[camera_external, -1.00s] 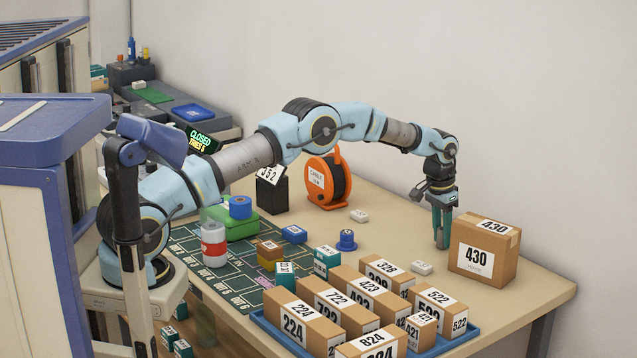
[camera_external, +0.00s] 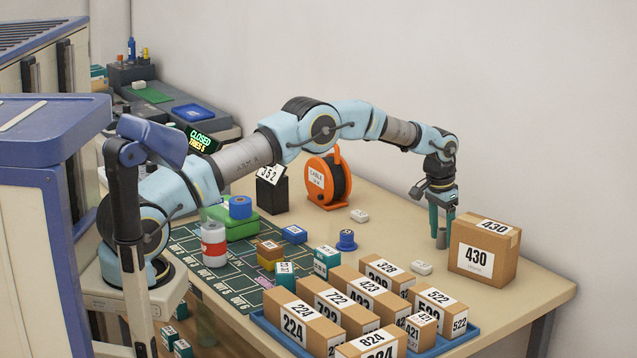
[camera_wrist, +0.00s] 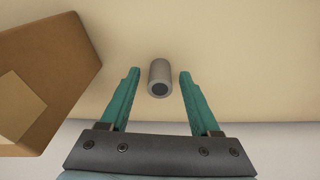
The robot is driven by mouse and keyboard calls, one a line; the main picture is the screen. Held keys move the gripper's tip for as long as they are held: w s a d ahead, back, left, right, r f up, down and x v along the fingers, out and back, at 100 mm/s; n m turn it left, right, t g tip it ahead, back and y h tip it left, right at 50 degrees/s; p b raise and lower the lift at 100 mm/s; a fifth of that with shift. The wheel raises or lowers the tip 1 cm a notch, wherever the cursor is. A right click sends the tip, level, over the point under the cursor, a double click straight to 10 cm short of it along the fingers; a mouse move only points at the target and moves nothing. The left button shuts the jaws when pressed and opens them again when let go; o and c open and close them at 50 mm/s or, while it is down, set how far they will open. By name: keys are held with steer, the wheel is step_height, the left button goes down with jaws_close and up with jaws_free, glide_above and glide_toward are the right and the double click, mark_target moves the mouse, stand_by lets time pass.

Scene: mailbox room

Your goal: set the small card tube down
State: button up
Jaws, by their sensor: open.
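The small card tube (camera_external: 441,239) is a short grey cylinder standing upright on the table, left of the big 430 box. It also shows in the wrist view (camera_wrist: 159,78), with its dark open end facing the camera. My gripper (camera_external: 441,222) is right above and around it, fingers pointing down. In the wrist view my gripper (camera_wrist: 157,82) has its two teal fingers apart, one on each side of the tube, with a gap on both sides. Nothing is held.
The 430 box (camera_external: 484,250) stands close to the right of my gripper. A white block (camera_external: 421,268) lies in front of the tube. A blue tray (camera_external: 458,340) of numbered boxes is nearer the front. An orange cable reel (camera_external: 328,181) stands to the left. The table behind the tube is clear.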

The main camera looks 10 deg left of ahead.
step_height(320, 180, up, 12)
steer(key=a+b, duration=0.1)
steer(key=b, duration=0.1)
steer(key=shift+s+f, duration=0.2)
steer(key=shift+s, duration=0.25)
